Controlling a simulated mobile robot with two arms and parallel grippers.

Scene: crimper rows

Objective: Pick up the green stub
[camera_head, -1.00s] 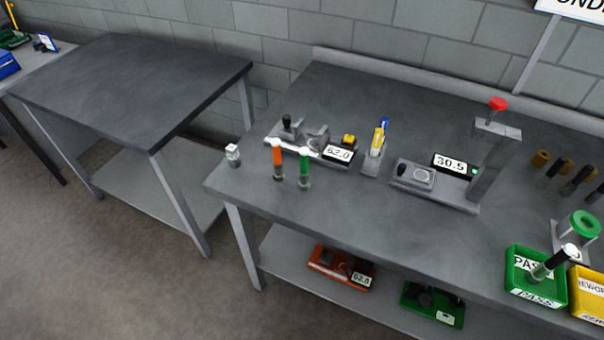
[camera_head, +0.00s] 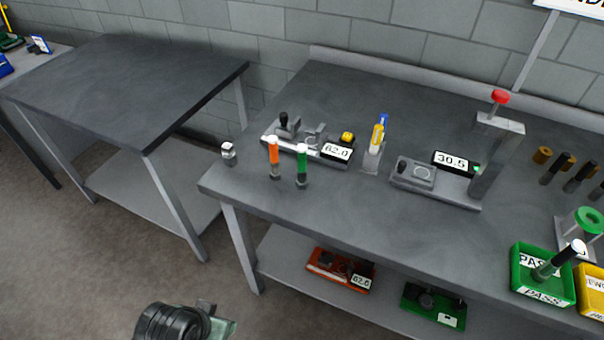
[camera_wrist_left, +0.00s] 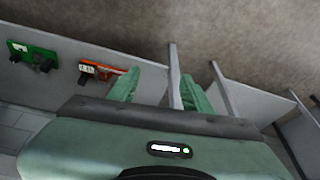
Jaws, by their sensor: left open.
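The green stub (camera_head: 302,163) stands upright near the left front corner of the right workbench (camera_head: 330,208), with a white top and a grey lower part. It stands just right of an orange stub (camera_head: 274,156). My left gripper shows in the left wrist view (camera_wrist_left: 160,92) with its two green fingers apart and nothing between them. In the head view, part of my left arm (camera_head: 180,322) shows at the bottom, over the floor, well below and left of the green stub. The stub is not visible in the left wrist view. My right gripper is in neither view.
A small grey and white piece (camera_head: 228,151) stands at the bench's left edge. Behind the stubs is a fixture with a 62.0 display (camera_head: 337,151). A green PASS bin (camera_head: 540,285) is at the right. The bench front left of it is clear. An empty table (camera_head: 130,85) stands left.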

